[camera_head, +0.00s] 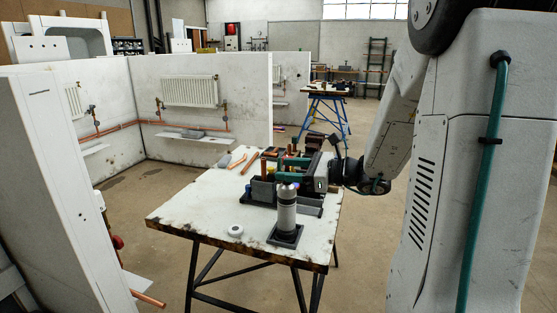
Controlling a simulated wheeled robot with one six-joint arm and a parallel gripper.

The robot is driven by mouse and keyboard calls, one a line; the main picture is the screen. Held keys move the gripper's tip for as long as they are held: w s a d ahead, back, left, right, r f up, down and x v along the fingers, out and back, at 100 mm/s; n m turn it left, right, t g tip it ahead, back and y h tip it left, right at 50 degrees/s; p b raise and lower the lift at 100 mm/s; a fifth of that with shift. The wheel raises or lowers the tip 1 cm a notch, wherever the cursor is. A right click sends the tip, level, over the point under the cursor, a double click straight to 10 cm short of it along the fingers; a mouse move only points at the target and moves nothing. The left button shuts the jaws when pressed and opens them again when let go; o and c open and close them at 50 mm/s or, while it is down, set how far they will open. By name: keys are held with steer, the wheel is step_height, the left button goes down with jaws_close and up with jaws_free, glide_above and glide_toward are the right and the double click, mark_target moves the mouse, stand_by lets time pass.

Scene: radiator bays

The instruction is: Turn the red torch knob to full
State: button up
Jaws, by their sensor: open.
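A grey cylinder (286,214), which looks like the torch's canister, stands upright in a black square base near the front of the worktable (200,205). I cannot make out a red knob on it; its top is close to my gripper in the picture. My gripper (284,169) reaches in from the right over the table, with its teal fingers pointing left. It is open, and I see nothing held between the fingers. It appears above and behind the cylinder, and I cannot tell whether it touches anything.
A dark holder (263,190) with copper pieces stands beside the cylinder. A white round item (235,231) lies near the table's front edge. Loose copper pipes (250,162) lie at the back. White partitions with a radiator (190,91) stand behind. Bare floor lies left of the table.

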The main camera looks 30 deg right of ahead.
mark_target(288, 157)
steer(key=w+d+f+m+t+h, duration=0.1)
steer(key=d+m+t+h, duration=0.2)
steer(key=d+m, duration=0.35)
steer(key=shift+n, duration=0.95)
steer(key=x, duration=0.2)
steer(key=d+x, duration=0.1)
steer(key=x, duration=0.4)
steer(key=shift+w+d+f, duration=0.15)
steer(key=shift+w+f, duration=0.05)
steer(key=shift+w, duration=0.25)
